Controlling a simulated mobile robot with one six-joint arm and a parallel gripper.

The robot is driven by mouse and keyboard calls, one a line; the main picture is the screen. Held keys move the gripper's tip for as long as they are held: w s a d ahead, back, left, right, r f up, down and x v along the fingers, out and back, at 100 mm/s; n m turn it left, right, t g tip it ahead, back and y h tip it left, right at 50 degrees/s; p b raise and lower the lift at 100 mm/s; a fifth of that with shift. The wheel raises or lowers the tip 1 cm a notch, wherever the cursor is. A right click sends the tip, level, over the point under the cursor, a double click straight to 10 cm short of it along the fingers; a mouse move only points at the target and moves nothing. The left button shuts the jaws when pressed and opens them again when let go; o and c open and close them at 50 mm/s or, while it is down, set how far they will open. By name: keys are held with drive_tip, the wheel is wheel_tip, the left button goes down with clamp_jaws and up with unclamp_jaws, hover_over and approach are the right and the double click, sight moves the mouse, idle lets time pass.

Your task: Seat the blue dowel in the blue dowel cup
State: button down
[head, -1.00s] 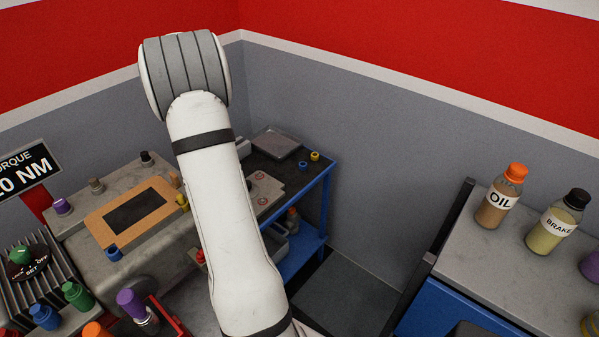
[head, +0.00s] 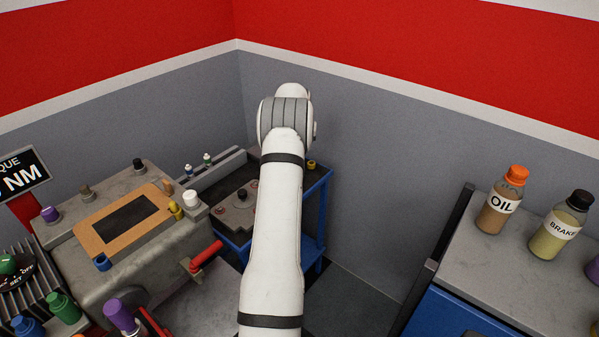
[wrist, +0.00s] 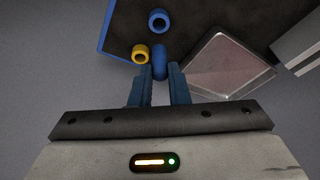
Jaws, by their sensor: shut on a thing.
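My gripper (wrist: 161,72) is shut on the blue dowel (wrist: 159,62), which sticks out past the fingertips in the wrist view. A blue ring-shaped cup (wrist: 158,20) with a dark round opening stands on the dark trolley top, beyond the dowel's tip and apart from it in the picture. A yellow cup (wrist: 140,53) is close to the left of the dowel; I cannot tell if they touch. In the head view my arm hides my gripper, the dowel and the blue cup. The yellow cup shows there (head: 311,164) beside my arm.
A clear shallow tray (wrist: 232,66) lies right of the dowel. The trolley's blue edge (wrist: 118,25) is at the left. In the head view, the engine block (head: 140,255) carries another blue ring-shaped piece (head: 102,262) and a yellow post (head: 176,210). Bottles (head: 502,200) stand at right.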

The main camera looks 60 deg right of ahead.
drive_tip(key=shift+f, duration=4.1)
drive_tip(key=c, duration=1.4)
unclamp_jaws()
